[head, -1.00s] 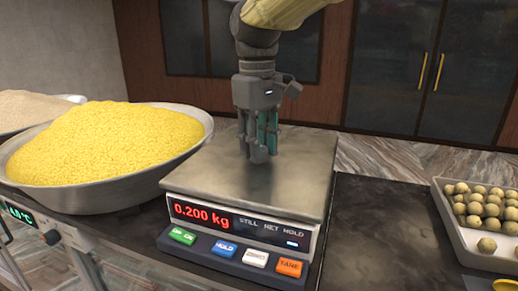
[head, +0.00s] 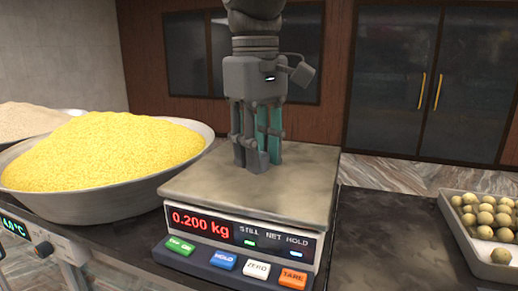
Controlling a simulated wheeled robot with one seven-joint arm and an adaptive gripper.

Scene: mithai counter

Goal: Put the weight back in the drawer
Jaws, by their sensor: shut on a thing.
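My gripper (head: 258,160) points straight down over the steel pan (head: 310,185) of the digital scale, with its fingertips at or just above the pan. It is shut on a small grey piece between the fingertips, which I take to be the weight (head: 263,162). The fingers largely hide it, and I cannot tell whether it touches the pan. The scale's red display (head: 201,222) reads 0.200 kg. No drawer is visible in the head view.
A wide metal bowl of yellow grains (head: 105,185) stands close on the left, with a paler heap (head: 30,120) behind it. A tray of round sweets (head: 478,262) is at the right. Dark counter (head: 385,240) between scale and tray is clear.

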